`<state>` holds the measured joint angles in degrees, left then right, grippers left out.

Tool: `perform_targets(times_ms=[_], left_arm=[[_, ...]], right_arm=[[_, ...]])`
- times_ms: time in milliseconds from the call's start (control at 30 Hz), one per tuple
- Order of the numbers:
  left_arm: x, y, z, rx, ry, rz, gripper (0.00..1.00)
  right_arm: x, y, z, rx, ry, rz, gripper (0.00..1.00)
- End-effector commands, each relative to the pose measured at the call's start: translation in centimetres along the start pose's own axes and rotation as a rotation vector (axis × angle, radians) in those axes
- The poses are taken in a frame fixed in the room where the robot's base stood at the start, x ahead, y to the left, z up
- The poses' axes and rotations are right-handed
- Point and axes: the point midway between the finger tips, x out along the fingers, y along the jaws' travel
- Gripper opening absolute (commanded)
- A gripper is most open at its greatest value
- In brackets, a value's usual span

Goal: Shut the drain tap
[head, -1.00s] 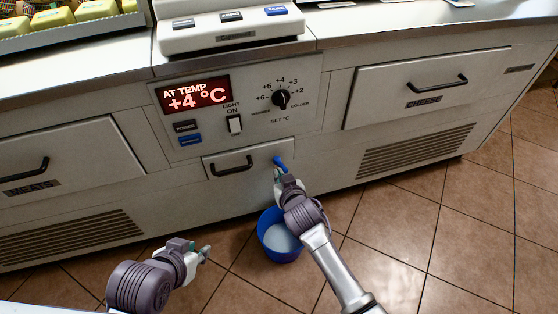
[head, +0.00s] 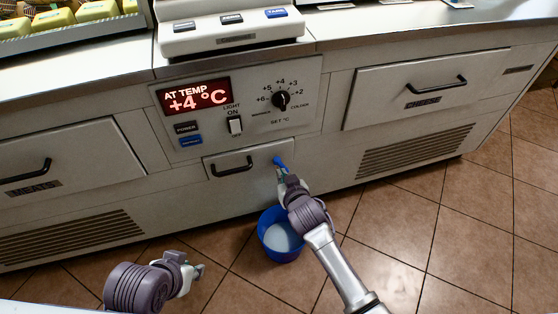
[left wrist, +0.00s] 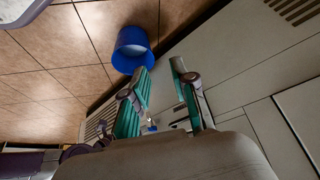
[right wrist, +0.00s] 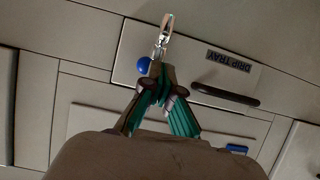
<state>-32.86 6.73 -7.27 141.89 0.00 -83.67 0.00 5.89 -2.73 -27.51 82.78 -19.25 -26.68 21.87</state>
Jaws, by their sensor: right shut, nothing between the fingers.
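The drain tap shows in the head view as a blue handle (head: 277,161) on the counter front, right of the drip tray drawer. In the right wrist view its metal part (right wrist: 164,32) lies just beyond the fingertips, and its blue end (right wrist: 143,66) is beside them, on the left. My right gripper (head: 283,176) is shut and empty, close at the tap; its fingertips (right wrist: 157,68) overlap it in view, so contact is unclear. My left gripper (head: 200,270) is low at left, away from the tap; its fingers (left wrist: 163,68) are apart with nothing between them.
A blue bucket (head: 262,241) with pale liquid stands on the tiled floor below the tap, also visible in the left wrist view (left wrist: 117,57). The drip tray drawer (right wrist: 125,62) is closed. The control panel (head: 250,95) is above. Floor at right is clear.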

Motion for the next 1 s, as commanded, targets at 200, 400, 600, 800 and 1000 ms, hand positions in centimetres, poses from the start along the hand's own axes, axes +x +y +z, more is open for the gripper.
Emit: perform_targets(times_ms=[200, 400, 600, 800, 1000], left_arm=[[-0.1, 0.0, 0.8, -0.001, -0.034, 0.0, 0.27], [-0.1, -0.1, 0.7, 0.0, -0.033, -0.001, 0.27], [-0.2, -0.1, 0.5, 0.002, -0.031, -0.003, 0.27], [-0.6, -0.2, 1.1, 0.003, -0.065, -0.005, 0.27], [-0.9, -0.3, 1.9, 0.001, -0.11, -0.007, 0.27]], right_arm=[[0.0, 0.2, 0.0, 0.0, 0.0, 0.0, 0.0], [0.0, 0.2, 0.1, -0.001, -0.001, 0.001, 0.0], [0.0, 0.3, 0.0, -0.001, -0.001, 0.001, 0.0], [0.0, 0.7, 0.0, -0.002, -0.002, 0.001, 0.0], [0.0, 1.2, 0.0, -0.002, -0.002, 0.001, 0.0]])
